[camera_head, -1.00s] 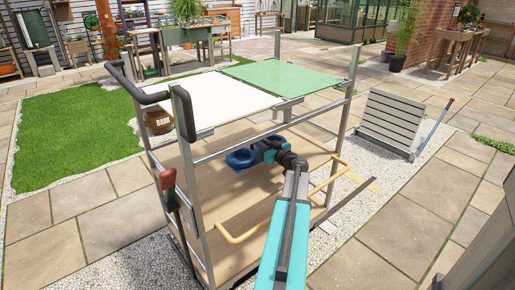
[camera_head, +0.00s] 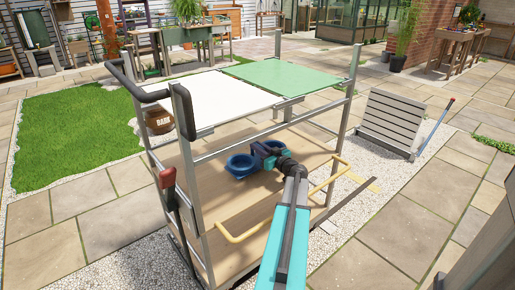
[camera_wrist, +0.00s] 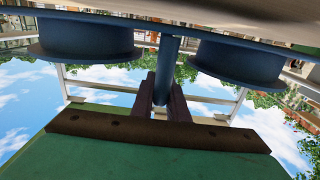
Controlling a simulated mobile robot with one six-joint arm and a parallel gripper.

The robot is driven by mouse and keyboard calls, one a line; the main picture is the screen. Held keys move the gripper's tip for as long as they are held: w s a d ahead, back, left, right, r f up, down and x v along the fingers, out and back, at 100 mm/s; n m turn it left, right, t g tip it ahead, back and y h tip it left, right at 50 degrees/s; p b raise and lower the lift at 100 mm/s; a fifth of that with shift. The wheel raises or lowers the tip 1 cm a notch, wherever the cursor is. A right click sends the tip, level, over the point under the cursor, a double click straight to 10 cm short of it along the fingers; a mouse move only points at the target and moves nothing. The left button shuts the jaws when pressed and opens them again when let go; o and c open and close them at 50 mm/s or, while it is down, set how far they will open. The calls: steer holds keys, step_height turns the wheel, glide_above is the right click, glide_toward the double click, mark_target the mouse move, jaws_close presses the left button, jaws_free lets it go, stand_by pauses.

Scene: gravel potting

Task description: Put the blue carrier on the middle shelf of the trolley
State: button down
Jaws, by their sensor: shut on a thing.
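The blue carrier (camera_head: 241,167) shows in the head view inside the trolley frame, below the top panels and over the wooden shelf (camera_head: 215,207). In the wrist view its two round blue cups (camera_wrist: 85,38) flank a central post (camera_wrist: 167,70). My gripper (camera_head: 266,151) is shut on that post, and its dark fingers (camera_wrist: 162,103) show on either side of it. The carrier looks about level. I cannot tell whether its underside touches the wooden shelf. The grey-framed trolley (camera_head: 204,187) stands in front of me, and my arm reaches in through its near side.
A white panel (camera_head: 212,98) and a green panel (camera_head: 285,77) cover the trolley's top, close above my gripper. Metal posts bound the frame. The wooden shelf is mostly bare.

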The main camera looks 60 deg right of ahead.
steer(key=shift+a+f+b, duration=0.15)
steer(key=shift+f+b, duration=0.6)
steer(key=shift+b, duration=0.4)
steer(key=c, duration=1.7)
jaws_free()
steer(key=shift+c, duration=0.2)
steer(key=shift+r+p, duration=0.3)
steer(key=shift+p, duration=0.4)
steer(key=shift+r+p, duration=0.3)
steer(key=shift+p, duration=0.35)
steer(key=shift+s, duration=0.15)
steer(key=v, duration=0.7)
steer(key=shift+r, duration=0.25)
steer(key=shift+r, duration=0.15)
